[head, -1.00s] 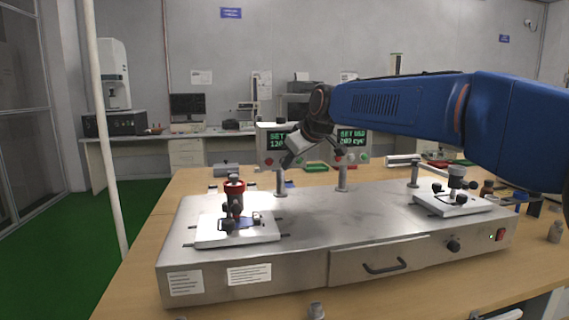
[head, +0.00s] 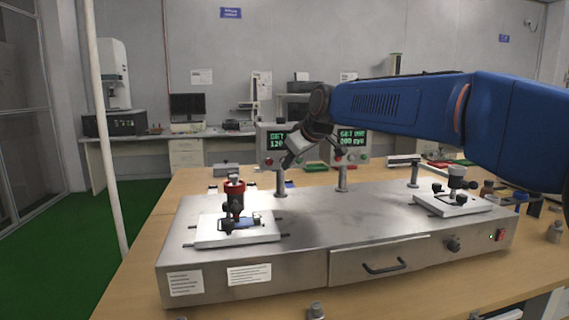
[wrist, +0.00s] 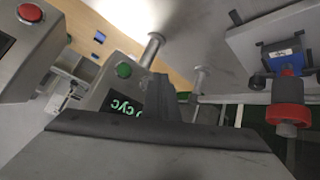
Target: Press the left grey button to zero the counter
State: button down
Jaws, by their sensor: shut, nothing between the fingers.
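The left counter box (head: 264,139) stands on a post at the rear of the metal tester and has a lit green display. In the wrist view it appears upside down, with a green button (wrist: 123,69) beside its display (wrist: 125,107). My gripper (head: 288,161) is shut and empty, its tip in front of the lower part of the left counter. In the wrist view the dark fingers (wrist: 165,97) cover part of its panel. I see no grey button; that area is hidden behind the fingers. I cannot tell whether the tip touches the panel.
The right counter box (head: 350,139) stands close by; its red button (wrist: 30,12) shows in the wrist view. The tester (head: 300,250) carries a left station with a red-collared clamp (head: 235,187) and a right station (head: 453,203). The middle of its top is clear.

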jog(key=shift+w, duration=0.15)
dwell(0.6)
jog(key=shift+w+a, duration=0.15)
jog(key=shift+w, duration=0.1)
jog(key=shift+w+a, duration=0.1)
jog(key=shift+w, duration=0.25)
dwell(0.8)
jog(key=shift+s, duration=0.1)
jog(key=shift+s+d, duration=0.2)
jog(key=shift+s, duration=0.45)
jog(key=shift+s, duration=0.1)
jog(key=s, duration=0.2)
jog(key=s+d, duration=0.1)
jog(key=s, duration=0.1)
jog(key=shift+s+d, duration=0.2)
jog(key=shift+s, duration=0.15)
dwell(0.3)
dwell(0.4)
